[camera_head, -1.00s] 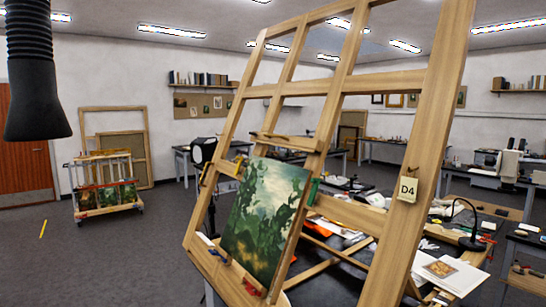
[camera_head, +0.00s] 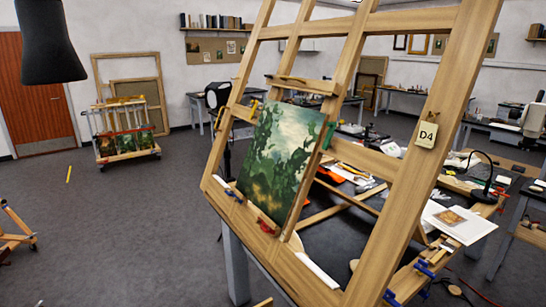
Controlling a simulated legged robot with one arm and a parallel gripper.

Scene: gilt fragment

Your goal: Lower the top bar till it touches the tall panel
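The tall panel (camera_head: 274,165), a green landscape painting, stands leaning on a large wooden easel frame (camera_head: 399,150). The top bar (camera_head: 302,86), a short wooden crosspiece, sits just above the panel's upper edge. My gripper is not in view.
A dark hanging hood (camera_head: 50,45) is at upper left. A wheeled rack of paintings (camera_head: 128,145) stands behind on the left. A cluttered black table (camera_head: 325,238) is behind the easel. The grey floor (camera_head: 130,230) at left is mostly open.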

